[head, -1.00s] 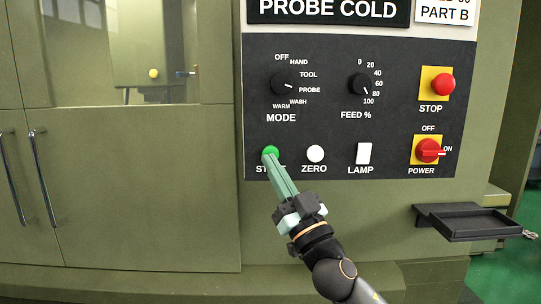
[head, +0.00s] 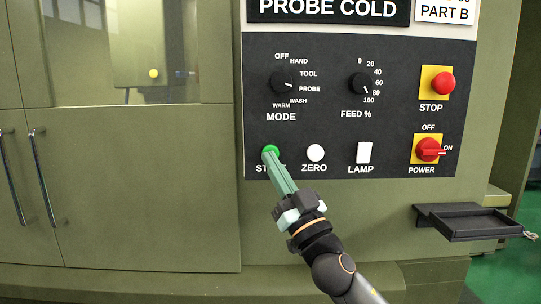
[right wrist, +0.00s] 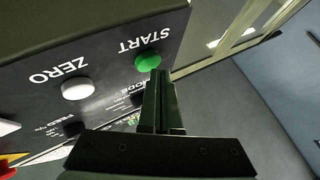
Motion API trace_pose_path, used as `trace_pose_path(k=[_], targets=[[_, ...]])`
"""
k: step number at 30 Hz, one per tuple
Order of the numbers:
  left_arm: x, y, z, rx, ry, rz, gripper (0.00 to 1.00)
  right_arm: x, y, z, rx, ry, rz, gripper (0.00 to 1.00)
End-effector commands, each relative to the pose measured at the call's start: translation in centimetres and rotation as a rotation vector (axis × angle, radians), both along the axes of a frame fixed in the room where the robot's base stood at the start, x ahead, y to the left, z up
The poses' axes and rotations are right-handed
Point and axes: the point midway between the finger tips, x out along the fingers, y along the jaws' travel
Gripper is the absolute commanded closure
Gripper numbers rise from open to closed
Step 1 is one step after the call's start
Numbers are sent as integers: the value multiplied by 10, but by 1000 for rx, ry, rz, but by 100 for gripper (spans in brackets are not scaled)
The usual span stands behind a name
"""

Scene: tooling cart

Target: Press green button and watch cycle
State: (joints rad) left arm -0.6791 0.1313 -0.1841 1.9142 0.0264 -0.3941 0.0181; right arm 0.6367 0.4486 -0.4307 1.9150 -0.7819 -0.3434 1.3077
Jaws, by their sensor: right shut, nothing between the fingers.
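The green START button (head: 271,151) is at the lower left of the dark control panel (head: 330,110). It also shows in the right wrist view (right wrist: 148,62). My right gripper (head: 269,154) is shut and empty. Its fingertips overlap the lower part of the button in the head view, and in the right wrist view (right wrist: 160,74) they lie right beside the button's edge. I cannot tell whether they touch it. The fingers hide part of the START label. My left gripper is not in view.
The white ZERO button (head: 315,153) is just right of the green one, then the white LAMP switch (head: 364,153). The red STOP button (head: 443,84) and red POWER knob (head: 429,150) are on the right. A black tray (head: 470,222) sticks out at lower right. The machine window (head: 120,50) is upper left.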

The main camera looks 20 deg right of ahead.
Motion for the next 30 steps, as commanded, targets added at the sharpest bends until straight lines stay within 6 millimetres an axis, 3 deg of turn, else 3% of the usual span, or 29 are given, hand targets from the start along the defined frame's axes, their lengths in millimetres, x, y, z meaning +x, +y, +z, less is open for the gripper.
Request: trace_pose_path(k=[30], targets=[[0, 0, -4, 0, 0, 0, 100, 9, -3, 0, 1, -1, -1, 100]])
